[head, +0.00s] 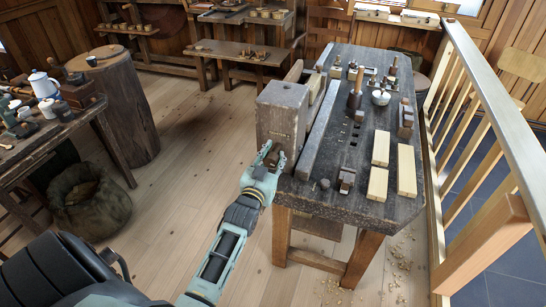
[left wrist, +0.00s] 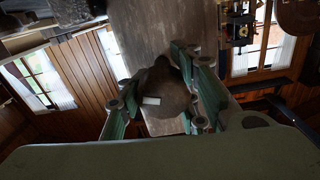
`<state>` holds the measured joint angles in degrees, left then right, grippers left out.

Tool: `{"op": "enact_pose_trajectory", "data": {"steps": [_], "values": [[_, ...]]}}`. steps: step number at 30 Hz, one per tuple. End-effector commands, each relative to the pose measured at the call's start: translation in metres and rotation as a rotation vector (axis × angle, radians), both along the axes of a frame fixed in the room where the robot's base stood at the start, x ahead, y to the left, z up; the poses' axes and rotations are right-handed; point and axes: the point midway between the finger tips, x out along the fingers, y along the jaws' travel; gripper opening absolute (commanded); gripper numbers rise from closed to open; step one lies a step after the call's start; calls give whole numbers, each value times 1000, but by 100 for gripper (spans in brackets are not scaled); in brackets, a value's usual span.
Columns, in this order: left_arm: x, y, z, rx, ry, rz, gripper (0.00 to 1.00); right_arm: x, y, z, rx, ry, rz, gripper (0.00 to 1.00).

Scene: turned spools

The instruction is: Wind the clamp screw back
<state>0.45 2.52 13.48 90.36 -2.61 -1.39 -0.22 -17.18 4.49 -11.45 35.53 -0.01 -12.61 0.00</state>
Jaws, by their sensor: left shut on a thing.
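The clamp screw's brown wooden head (left wrist: 165,98) sits between my left gripper's fingers in the left wrist view, with a small pale mark on it. My left gripper (head: 267,161) is shut on this head at the front of the bench vise. In the head view the fingers hide most of the screw head. The vise's thick grey wooden jaw (head: 282,112) stands upright just beyond the gripper, and it also shows in the left wrist view (left wrist: 150,28). The screw's shaft is hidden. My right gripper is not in view.
The dark workbench (head: 338,165) carries pale wood blocks (head: 407,172), a mallet (head: 355,90) and a small white pot (head: 381,97). A wooden railing (head: 495,115) runs along its right. A sack (head: 88,198) and a stump (head: 128,108) stand left. Floor between is clear.

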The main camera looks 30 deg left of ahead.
Motion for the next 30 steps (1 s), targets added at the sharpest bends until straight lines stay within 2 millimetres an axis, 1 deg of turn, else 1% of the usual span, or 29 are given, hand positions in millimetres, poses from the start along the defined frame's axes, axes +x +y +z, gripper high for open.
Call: {"op": "enact_pose_trajectory", "data": {"steps": [1, 3, 4, 9, 17, 20, 23, 26, 30], "values": [[2, -4, 4, 0, -9, -7, 3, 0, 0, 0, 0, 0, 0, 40], [2, -4, 4, 0, -9, -7, 3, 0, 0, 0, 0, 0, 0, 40], [2, -4, 4, 0, -9, -7, 32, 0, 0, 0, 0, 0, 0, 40], [2, -3, 4, 1, -8, -5, 45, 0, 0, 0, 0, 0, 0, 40], [0, -2, 1, 2, -2, -2, 45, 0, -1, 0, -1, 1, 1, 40], [-3, -2, 0, 1, -1, -2, 45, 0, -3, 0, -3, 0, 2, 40], [-14, -5, -1, 1, 0, -2, 45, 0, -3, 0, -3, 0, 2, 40], [-33, -10, -1, 1, 1, -2, 45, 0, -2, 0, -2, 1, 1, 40], [-63, -18, 0, 1, 0, -3, 45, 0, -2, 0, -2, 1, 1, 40]]}}
